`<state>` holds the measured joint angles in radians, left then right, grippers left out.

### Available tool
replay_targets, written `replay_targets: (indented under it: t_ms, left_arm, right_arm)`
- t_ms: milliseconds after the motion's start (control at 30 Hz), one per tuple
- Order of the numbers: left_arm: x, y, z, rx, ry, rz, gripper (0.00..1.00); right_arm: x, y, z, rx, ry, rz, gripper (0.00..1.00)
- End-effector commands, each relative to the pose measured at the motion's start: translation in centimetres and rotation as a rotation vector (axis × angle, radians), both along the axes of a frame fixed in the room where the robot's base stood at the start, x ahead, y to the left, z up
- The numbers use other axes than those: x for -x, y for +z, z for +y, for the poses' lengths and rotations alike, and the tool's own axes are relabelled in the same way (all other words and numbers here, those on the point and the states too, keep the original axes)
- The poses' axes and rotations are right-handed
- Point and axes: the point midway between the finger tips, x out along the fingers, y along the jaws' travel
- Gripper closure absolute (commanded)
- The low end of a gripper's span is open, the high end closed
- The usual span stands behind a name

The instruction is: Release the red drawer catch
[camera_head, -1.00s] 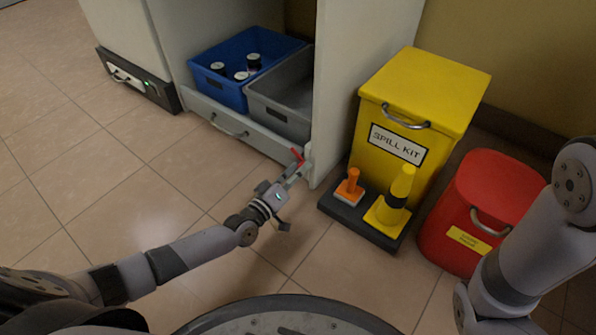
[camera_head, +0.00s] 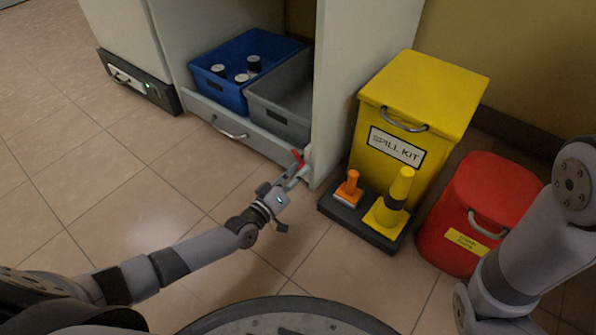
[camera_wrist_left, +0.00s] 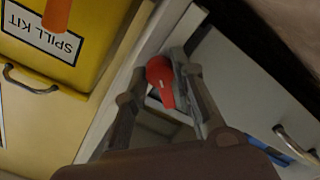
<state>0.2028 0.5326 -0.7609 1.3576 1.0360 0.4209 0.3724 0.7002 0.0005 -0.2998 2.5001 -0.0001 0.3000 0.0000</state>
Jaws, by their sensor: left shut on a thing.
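The red drawer catch (camera_head: 298,158) is a small red lever at the right end of the grey drawer (camera_head: 228,125), beside the cabinet's side panel. My left gripper (camera_head: 297,173) reaches it from the front left and is shut on it.
Right of the cabinet stand a yellow spill kit (camera_head: 440,90), a dark base with orange and yellow items (camera_head: 345,212), and a red bin (camera_head: 500,185). Floor in front is clear.

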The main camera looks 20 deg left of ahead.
Motion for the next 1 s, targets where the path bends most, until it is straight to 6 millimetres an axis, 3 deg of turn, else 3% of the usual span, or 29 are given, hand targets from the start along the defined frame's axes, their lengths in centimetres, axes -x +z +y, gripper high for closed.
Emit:
replay_targets:
  t_ms: [500,1000]
  left_arm:
    - [0.0,0.3,0.0,-0.421,0.002,-0.151,1.0]
    - [0.0,0.2,-0.1,-0.717,0.002,-0.26,1.0]
  right_arm:
    - [0.0,4.1,0.0,0.0,0.0,0.001,0.6]
    - [0.0,5.8,0.0,0.0,0.0,0.001,0.6]
